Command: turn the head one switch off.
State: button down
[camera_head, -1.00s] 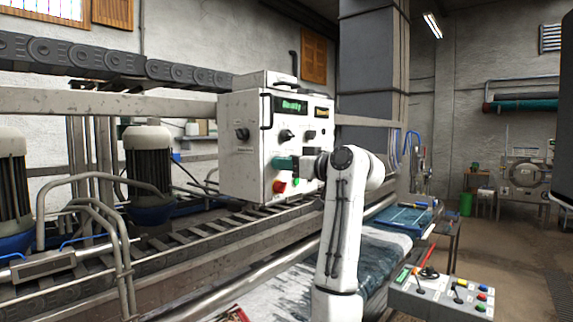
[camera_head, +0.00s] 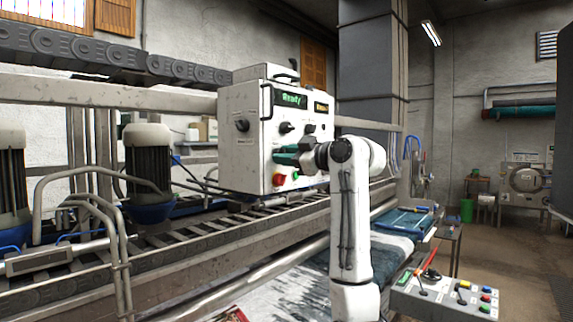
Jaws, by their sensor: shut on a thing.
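A white control box (camera_head: 240,160) stands above the rail at the centre of the head view, with a lit green display reading "Ready" (camera_head: 289,99). I cannot read which one is the head one switch. My gripper (camera_head: 286,157), with teal fingers, is at the front face below the left knob. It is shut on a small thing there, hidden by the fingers.
A red button (camera_head: 279,180) sits just below my gripper. A sloped console (camera_head: 447,297) with levers and coloured buttons is at lower right. Motors (camera_head: 148,165) and bent pipes fill the left. Open floor is at far right.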

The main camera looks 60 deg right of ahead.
jog(key=shift+n+b, duration=2.25)
jog(key=shift+n, duration=2.35)
jog(key=c, duration=0.8)
grip_release()
jog(key=shift+c, duration=0.2)
jog(key=b+v, duration=0.2)
jog(key=v, duration=0.8)
jog(key=shift+s+b, duration=0.35)
jog(key=shift+s, duration=0.05)
